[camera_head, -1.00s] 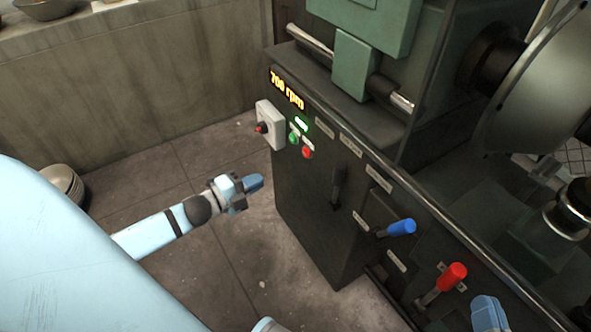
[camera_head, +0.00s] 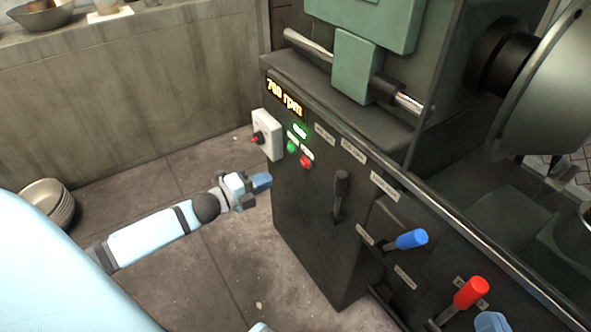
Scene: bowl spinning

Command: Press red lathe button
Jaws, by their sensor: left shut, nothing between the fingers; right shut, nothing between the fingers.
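The red lathe button (camera_head: 306,162) is on the dark front panel of the lathe (camera_head: 312,245), just right of a green button (camera_head: 292,147). A lit display (camera_head: 284,95) above them reads 700 rpm. My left gripper (camera_head: 264,182) is shut and empty. In the picture it is below and left of the red button, near the panel's left edge; I cannot tell if it touches the panel. My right gripper (camera_head: 491,321) shows only in part at the bottom right, below the red lever; it is shut and empty.
A white switch box (camera_head: 267,134) with a red knob is at the panel's left end. A black lever (camera_head: 340,193), a blue lever (camera_head: 411,239) and a red lever (camera_head: 470,292) stick out of the panel. Stacked bowls (camera_head: 50,203) are on the floor at left.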

